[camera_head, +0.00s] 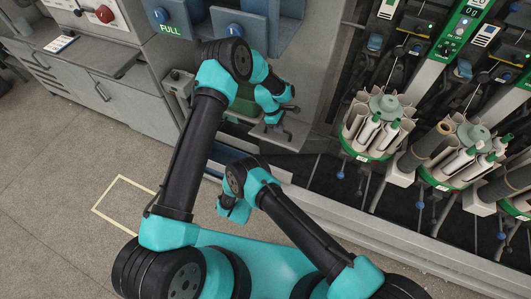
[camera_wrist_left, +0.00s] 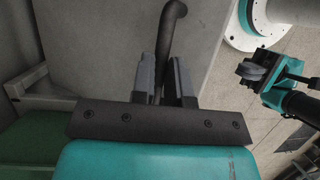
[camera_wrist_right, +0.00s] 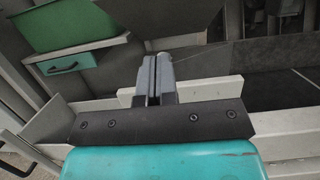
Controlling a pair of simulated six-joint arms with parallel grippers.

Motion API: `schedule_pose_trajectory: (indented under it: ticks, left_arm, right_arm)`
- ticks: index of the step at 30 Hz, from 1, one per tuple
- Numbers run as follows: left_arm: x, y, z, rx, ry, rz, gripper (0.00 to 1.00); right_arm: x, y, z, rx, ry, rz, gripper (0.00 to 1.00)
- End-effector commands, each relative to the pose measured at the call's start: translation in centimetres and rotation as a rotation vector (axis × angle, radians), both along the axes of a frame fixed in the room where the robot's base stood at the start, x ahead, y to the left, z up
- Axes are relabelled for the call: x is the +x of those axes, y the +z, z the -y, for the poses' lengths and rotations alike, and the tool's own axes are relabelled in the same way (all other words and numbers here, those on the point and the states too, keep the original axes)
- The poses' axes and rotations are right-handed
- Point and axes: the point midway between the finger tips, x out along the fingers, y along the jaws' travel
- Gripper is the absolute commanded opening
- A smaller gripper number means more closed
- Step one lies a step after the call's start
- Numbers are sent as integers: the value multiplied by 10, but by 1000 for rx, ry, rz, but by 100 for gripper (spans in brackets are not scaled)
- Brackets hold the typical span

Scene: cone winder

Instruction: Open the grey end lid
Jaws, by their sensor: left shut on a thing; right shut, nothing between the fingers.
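The grey end lid (camera_wrist_left: 90,45) fills much of the left wrist view as a flat grey panel. A dark curved bar handle (camera_wrist_left: 172,18) stands in front of it and runs down between the fingers of my left gripper (camera_wrist_left: 165,78). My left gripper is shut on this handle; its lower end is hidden. In the head view my left gripper (camera_head: 277,118) is beside the machine's grey end, and I cannot make out the handle there. My right gripper (camera_wrist_right: 155,72) is shut and empty, low in front of the machine; it also shows in the left wrist view (camera_wrist_left: 256,72).
A green box (camera_wrist_right: 65,25) and a green drawer (camera_wrist_right: 75,62) show in the right wrist view. Round carriers with white tubes (camera_head: 375,125) stand along the machine at the right. Grey cabinets (camera_head: 85,80) stand at the left. The floor between (camera_head: 60,170) is clear.

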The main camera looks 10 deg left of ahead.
Motion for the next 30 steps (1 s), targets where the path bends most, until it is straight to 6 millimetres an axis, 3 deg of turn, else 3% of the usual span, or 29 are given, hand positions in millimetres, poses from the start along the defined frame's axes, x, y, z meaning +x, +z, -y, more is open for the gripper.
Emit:
schedule_pose_trajectory:
  ticks: [8,23,30]
  left_arm:
    - [6,0,0,0,4,19,0]
    - [6,0,0,0,4,19,0]
    - [6,0,0,0,4,19,0]
  right_arm:
    - [20,6,5,1,-3,0,0]
    - [98,30,22,0,-3,0,0]
    - [110,57,24,-1,0,-1,0]
